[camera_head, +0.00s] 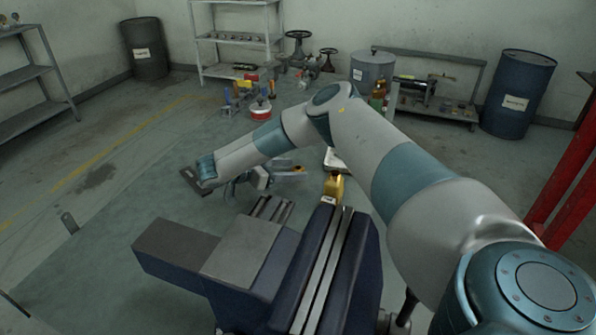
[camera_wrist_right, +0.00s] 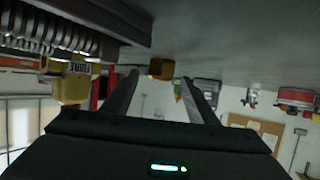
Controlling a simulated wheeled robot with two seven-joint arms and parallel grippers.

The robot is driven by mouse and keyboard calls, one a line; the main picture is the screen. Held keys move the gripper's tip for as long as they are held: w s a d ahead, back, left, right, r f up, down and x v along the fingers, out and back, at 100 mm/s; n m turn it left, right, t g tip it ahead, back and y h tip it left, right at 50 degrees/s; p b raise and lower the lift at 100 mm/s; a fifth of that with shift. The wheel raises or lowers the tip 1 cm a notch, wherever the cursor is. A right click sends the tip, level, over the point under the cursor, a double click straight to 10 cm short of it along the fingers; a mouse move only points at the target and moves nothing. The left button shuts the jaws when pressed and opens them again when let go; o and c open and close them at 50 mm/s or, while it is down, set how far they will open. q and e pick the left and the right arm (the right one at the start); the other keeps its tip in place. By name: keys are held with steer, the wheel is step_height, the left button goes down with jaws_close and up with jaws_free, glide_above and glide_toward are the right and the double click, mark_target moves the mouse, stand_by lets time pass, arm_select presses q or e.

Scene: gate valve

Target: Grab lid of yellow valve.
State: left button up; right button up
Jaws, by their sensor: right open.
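The yellow valve (camera_head: 333,187) stands beside the upper end of the dark blue bench machine in the head view. A yellow body with a label (camera_wrist_right: 72,88) shows in the wrist view, left of the fingers, and looks like the same valve; this view is upside down. My right gripper (camera_head: 194,181) is to the left of the valve in the head view, well apart from it, and its fingers are hard to make out there. In the wrist view the right gripper (camera_wrist_right: 160,78) is open with nothing held between its fingers. My left gripper is out of view.
The dark blue machine (camera_head: 345,270) with metal rails fills the front centre. Loose tools and containers (camera_head: 260,108) lie farther back. The floor at left is mostly clear.

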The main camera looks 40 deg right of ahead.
steer(key=shift+x, duration=1.6)
steer(key=c, duration=1.2)
